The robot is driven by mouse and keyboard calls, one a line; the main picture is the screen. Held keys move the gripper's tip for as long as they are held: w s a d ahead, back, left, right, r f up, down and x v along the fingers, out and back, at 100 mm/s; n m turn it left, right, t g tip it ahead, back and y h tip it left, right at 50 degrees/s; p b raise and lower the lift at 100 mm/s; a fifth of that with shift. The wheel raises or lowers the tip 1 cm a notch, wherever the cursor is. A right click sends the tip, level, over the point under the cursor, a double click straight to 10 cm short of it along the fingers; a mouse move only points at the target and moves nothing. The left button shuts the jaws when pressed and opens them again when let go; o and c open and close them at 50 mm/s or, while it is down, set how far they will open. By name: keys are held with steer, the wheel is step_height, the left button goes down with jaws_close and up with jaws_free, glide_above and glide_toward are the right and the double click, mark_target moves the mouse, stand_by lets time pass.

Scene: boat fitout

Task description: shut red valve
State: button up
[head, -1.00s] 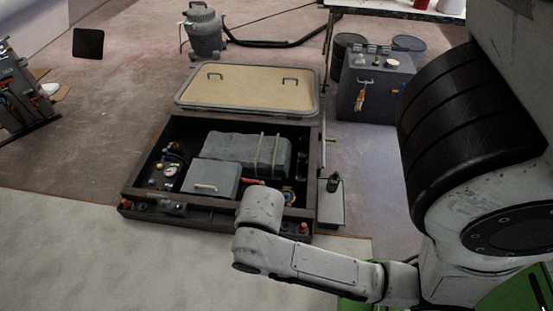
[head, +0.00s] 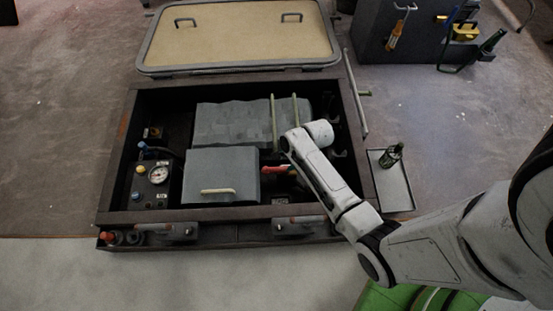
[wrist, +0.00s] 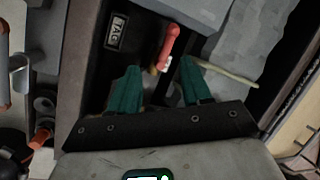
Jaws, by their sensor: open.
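The red valve handle (wrist: 171,40) shows in the wrist view just beyond and between my gripper's green fingertips (wrist: 160,66). Its brass-coloured base is near the gap between them. My gripper is open, a finger to either side, and I cannot tell if either touches the valve. In the head view the red handle (head: 275,169) lies in the open hatch box, right of the grey lidded case; my arm partly covers that area, and my gripper cannot be made out there.
The dark hatch box rim (head: 190,216) surrounds the space. Inside are the grey case (head: 222,165), a strapped grey bundle (head: 235,122) and a gauge (head: 158,174). The tan lid (head: 240,40) lies behind.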

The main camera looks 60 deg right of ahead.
mark_target(275, 169)
steer(key=w+f+m+b, duration=0.2)
steer(key=f+b, duration=0.2)
steer(key=f, duration=0.2)
steer(key=w+d+f+m+b, duration=0.1)
steer(key=w+f+m+b, duration=0.1)
steer(key=f+b, duration=0.2)
steer(key=w+d+f+m+t+b, duration=0.1)
steer(key=f+b, duration=0.3)
steer(key=f, duration=0.5)
steer(key=shift+w+d+f+m, duration=0.25)
steer(key=shift+w+f+m, duration=0.05)
steer(key=shift+w+m, duration=0.4)
steer(key=shift+c, duration=0.4)
jaws_close()
